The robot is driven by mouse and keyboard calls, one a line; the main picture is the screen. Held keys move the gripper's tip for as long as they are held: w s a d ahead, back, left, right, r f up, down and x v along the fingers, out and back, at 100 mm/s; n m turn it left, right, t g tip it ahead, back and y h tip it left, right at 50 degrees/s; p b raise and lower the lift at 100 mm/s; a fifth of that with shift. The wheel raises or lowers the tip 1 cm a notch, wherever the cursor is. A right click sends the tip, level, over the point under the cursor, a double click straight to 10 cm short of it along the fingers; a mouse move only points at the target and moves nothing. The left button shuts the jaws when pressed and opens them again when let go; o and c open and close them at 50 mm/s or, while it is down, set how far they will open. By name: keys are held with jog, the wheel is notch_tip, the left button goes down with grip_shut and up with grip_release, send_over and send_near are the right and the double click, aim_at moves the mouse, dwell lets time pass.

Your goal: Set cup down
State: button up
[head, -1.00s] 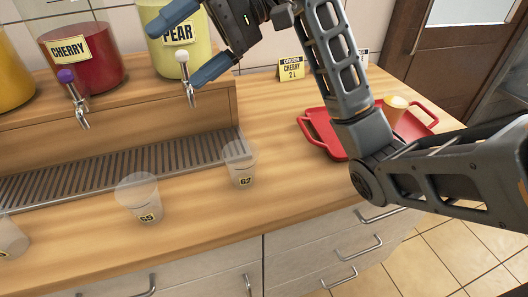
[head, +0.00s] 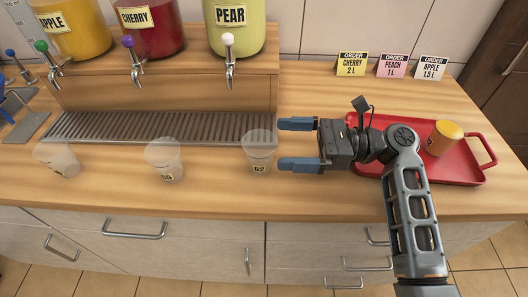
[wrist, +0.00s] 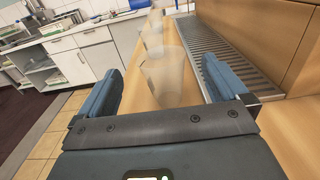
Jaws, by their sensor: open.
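A clear empty cup labelled 62 (head: 259,152) stands upright on the wooden counter, in front of the drip grate's right end. My gripper (head: 299,147) is open and empty just to the right of this cup, its two blue fingers pointing left at it. In the wrist view the cup (wrist: 165,76) appears ahead, between the open fingers (wrist: 160,92) and apart from them. Two more clear cups stand to the left, a middle one (head: 165,161) and a far left one (head: 58,161).
Pear (head: 237,32), cherry (head: 150,38) and apple (head: 70,30) dispensers with taps stand above the drip grate (head: 160,127). A red tray (head: 455,173) at right holds a filled cup (head: 443,138). Order cards for cherry (head: 352,64), peach (head: 392,66) and apple (head: 430,69) stand behind.

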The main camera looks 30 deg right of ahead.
aim_at(259, 141)
jog(key=shift+p+x, duration=0.6)
jog(key=shift+x, duration=2.6)
jog(key=shift+f, duration=0.1)
jog(key=shift+c, duration=0.5)
jog(key=c, duration=1)
